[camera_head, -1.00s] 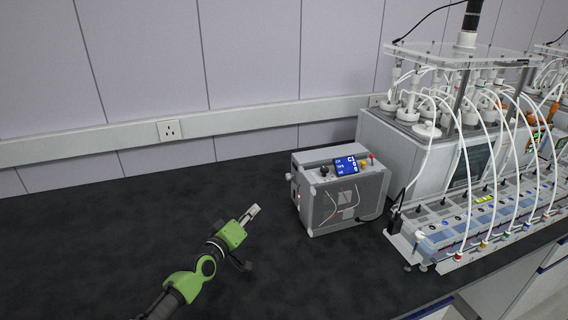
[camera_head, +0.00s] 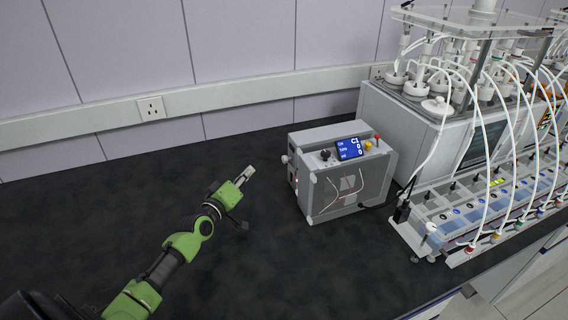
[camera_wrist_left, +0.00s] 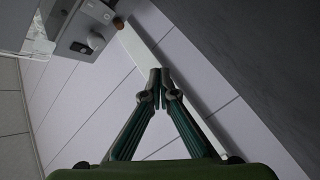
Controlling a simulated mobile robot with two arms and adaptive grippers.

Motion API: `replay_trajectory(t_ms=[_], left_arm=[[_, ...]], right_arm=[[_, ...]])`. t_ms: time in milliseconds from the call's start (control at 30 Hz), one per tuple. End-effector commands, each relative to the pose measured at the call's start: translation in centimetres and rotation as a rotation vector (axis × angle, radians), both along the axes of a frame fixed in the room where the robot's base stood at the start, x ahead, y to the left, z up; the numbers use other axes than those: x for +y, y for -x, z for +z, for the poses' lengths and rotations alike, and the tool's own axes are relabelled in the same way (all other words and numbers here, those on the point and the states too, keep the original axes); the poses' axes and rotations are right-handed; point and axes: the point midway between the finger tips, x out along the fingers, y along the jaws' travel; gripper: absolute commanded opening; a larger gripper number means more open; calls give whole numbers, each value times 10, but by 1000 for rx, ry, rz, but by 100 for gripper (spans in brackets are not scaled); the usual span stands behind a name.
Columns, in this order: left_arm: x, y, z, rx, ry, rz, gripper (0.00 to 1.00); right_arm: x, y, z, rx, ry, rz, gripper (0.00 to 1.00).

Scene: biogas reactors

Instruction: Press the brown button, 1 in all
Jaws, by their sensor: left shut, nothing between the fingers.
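A grey control box (camera_head: 345,200) stands on the dark bench, with a blue screen, a black knob and small coloured buttons on its sloped top. A yellow-brown button (camera_head: 368,146) sits right of the screen, beside a red one. My right gripper is not in view.
A reactor rig (camera_head: 460,120) with white tubes stands right of the box, with a long valve panel (camera_head: 480,215) in front. A wall socket (camera_head: 152,108) is on the rail behind. The bench (camera_head: 90,215) left of the box is clear.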

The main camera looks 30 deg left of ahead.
Motion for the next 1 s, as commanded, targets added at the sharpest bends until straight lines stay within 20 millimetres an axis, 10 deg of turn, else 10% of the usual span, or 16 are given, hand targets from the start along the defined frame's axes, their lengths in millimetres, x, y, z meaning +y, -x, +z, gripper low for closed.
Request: replay_trajectory(t_ms=[533,1000], left_arm=[[-46,-54,1,-2,2,-1,0],[-54,-63,1,0,-1,-1,0]], right_arm=[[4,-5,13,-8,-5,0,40],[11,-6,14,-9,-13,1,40]])
